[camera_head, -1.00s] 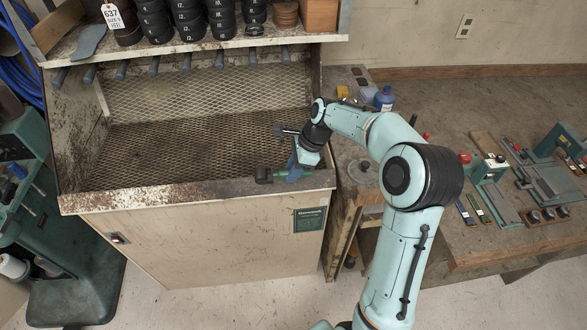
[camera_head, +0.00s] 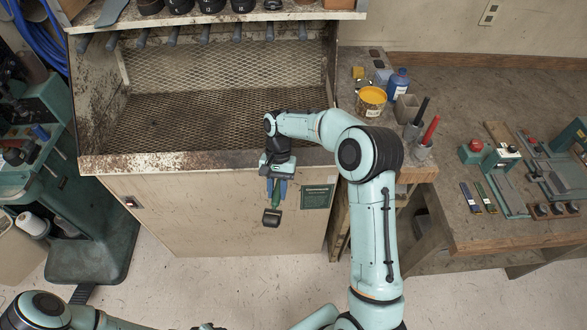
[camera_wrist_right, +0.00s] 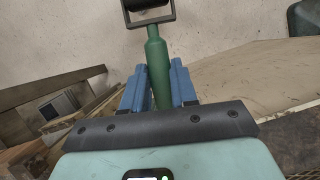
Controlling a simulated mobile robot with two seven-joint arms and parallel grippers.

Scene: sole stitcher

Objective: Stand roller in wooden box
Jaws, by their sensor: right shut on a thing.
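My right gripper (camera_head: 276,188) is shut on the roller (camera_head: 272,217) by its green handle, in front of the bench's front panel. The dark roller head hangs below the fingers. In the right wrist view, the blue fingers (camera_wrist_right: 157,85) flank the green handle (camera_wrist_right: 156,58), and the roller's black frame is cut by the top edge. A brown box (camera_head: 310,2), which looks wooden, stands on the top shelf, mostly cut off by the upper edge. Part of my left arm shows at the lower left; its gripper is not in view.
A small open grey-brown container (camera_head: 405,108) stands on the right-hand workbench (camera_head: 440,85), beside a yellow-topped can (camera_head: 371,101), a blue bottle (camera_head: 398,82) and holders with upright handles (camera_head: 421,147). The mesh tray (camera_head: 200,115) is empty. The floor ahead is clear.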

